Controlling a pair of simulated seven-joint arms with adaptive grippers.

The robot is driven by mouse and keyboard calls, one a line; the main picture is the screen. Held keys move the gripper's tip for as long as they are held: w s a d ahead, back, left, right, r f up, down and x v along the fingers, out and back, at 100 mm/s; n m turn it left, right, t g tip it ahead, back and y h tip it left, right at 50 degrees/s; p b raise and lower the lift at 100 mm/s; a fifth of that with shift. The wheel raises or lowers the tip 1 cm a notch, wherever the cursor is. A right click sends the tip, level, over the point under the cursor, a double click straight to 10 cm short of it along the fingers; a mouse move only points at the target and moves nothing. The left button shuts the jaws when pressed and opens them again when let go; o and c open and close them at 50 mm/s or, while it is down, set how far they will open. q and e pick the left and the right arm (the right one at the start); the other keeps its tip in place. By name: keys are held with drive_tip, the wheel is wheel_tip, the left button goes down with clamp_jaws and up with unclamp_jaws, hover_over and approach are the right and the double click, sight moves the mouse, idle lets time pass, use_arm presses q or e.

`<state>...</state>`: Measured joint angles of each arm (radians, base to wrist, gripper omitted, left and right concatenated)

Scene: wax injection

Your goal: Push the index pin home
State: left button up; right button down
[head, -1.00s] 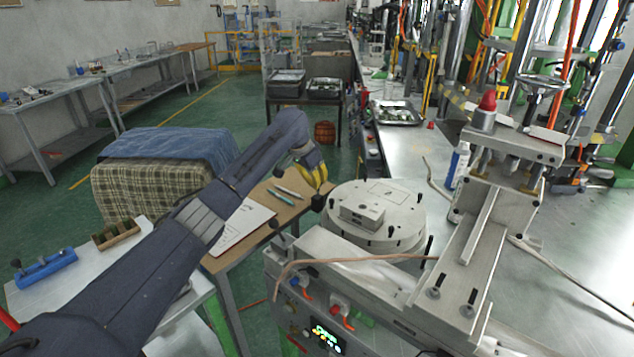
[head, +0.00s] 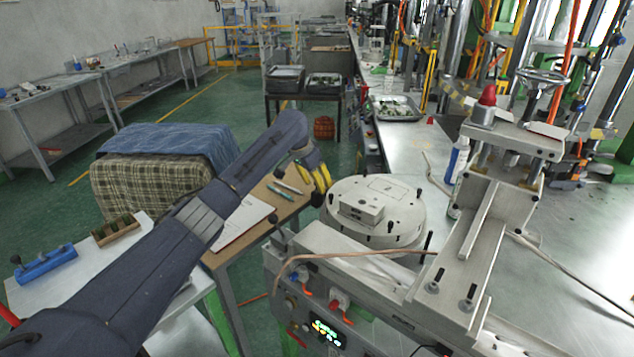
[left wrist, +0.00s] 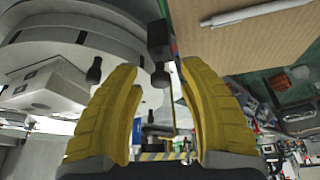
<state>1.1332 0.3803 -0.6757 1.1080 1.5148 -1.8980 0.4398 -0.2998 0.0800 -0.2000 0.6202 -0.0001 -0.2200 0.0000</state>
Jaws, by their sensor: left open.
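The round grey mould (head: 400,222) sits on the machine bed with a small rectangular block on top and several black knobs around it. My left gripper (head: 325,184), with yellow fingers, is at its left edge. In the left wrist view the open fingers (left wrist: 158,72) point toward a black-knobbed pin (left wrist: 161,76), which appears between the fingertips. I cannot tell whether they touch it, or for certain that it is the index pin. Another black knob (left wrist: 95,70) is beside the left finger. How far the pin is in cannot be seen. My right gripper is not in view.
A wooden side table (head: 290,205) with pens and paper stands left of the mould. A metal clamp frame (head: 470,240) and a thin copper-coloured hose lie to the right and front. The control panel (head: 325,332) is below.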

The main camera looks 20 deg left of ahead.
use_arm(q)
drive_tip(key=v, duration=1.2)
idle(0.6)
